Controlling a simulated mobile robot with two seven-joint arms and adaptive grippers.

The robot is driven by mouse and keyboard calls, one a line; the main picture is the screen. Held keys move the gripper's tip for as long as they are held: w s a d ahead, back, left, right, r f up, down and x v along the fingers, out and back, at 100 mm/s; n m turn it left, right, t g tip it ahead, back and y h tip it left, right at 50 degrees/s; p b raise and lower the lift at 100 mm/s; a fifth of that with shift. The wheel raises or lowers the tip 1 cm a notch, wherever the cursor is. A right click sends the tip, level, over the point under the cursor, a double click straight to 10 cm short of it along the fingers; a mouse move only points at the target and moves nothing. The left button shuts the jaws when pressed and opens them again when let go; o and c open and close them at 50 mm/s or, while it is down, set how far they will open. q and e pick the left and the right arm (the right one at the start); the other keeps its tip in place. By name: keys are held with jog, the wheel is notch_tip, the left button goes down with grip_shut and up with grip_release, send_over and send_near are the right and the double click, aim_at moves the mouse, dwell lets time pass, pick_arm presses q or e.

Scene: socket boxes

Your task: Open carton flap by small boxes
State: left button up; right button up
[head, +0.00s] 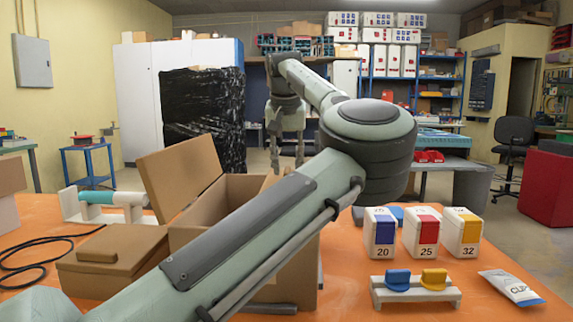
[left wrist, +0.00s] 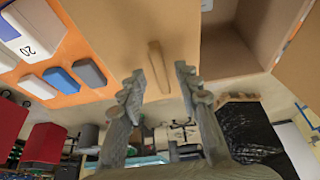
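The brown carton (head: 230,190) stands open-topped on the orange table, with one flap (head: 180,172) raised at its left. My left arm hides much of its right side. In the left wrist view a flat cardboard flap (left wrist: 110,30) with a raised strip handle (left wrist: 158,68) lies beside the carton's open inside (left wrist: 228,42). My left gripper (head: 288,165) hangs fingers down behind the carton in the head view. Its fingers (left wrist: 158,90) are open in the left wrist view, one on each side of the strip; contact cannot be told. My right gripper is not in view.
Small boxes marked 20 (head: 380,235), 25 (head: 421,235) and 32 (head: 462,235) stand right of the carton. A low brown box (head: 120,260) and black cable (head: 30,245) lie left.

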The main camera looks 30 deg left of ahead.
pick_arm(q)
jog(key=shift+f, duration=0.15)
jog(key=shift+c, duration=0.6)
grip_shut()
jog(key=shift+a, duration=0.1)
